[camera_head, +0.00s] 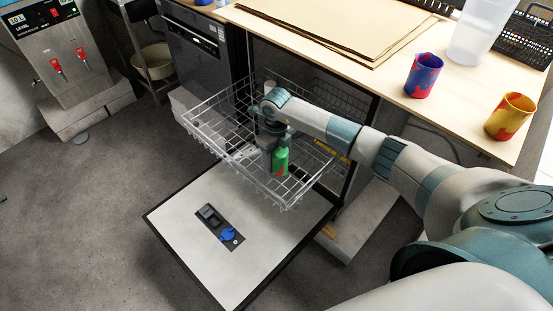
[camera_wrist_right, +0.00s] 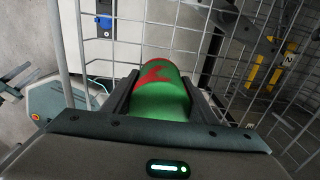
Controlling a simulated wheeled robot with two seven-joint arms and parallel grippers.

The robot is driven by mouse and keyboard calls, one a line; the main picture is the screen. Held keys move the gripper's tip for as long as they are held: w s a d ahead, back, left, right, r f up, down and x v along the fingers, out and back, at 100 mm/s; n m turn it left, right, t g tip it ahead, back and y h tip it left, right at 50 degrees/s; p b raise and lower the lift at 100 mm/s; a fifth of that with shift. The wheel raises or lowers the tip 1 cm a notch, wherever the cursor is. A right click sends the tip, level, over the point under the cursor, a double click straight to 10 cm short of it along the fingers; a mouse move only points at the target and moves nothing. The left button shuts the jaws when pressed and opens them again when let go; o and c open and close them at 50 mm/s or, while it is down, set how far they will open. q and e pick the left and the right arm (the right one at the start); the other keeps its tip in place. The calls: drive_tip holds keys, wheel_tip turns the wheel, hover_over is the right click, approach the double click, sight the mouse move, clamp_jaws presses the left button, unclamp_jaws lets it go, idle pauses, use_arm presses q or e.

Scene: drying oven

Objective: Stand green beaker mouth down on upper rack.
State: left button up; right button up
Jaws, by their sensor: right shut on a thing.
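The green beaker (camera_head: 280,160) has red patches and is between the fingers of my right gripper (camera_head: 272,150), inside the upper rack (camera_head: 215,142). The beaker also shows in the right wrist view (camera_wrist_right: 162,92), with my right gripper (camera_wrist_right: 160,105) shut on its sides. The upper rack is a wire basket pulled out over the open door; its wires show around the beaker in the wrist view (camera_wrist_right: 150,50). In the head view the beaker looks upright, its red part low. I cannot tell whether it touches the rack floor. My left gripper is not in view.
A blue and red beaker (camera_head: 424,75) and a yellow and red beaker (camera_head: 510,116) stand on the wooden counter (camera_head: 340,72) at right. The open door (camera_head: 240,250) lies flat below the rack. The rack's left part looks empty.

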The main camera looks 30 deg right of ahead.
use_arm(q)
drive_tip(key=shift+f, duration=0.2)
use_arm(e)
drive_tip(key=shift+f, duration=0.3)
drive_tip(key=o, duration=1.2)
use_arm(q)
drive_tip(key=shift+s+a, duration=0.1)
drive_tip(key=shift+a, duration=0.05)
use_arm(e)
drive_tip(key=shift+r, duration=0.1)
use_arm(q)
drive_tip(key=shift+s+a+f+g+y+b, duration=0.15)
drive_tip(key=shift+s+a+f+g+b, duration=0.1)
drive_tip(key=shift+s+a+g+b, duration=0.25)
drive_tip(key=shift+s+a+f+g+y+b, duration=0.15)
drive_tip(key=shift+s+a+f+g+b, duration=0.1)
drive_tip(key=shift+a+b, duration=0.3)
use_arm(e)
wheel_tip(320, 180, up, 17)
drive_tip(key=shift+r, duration=0.15)
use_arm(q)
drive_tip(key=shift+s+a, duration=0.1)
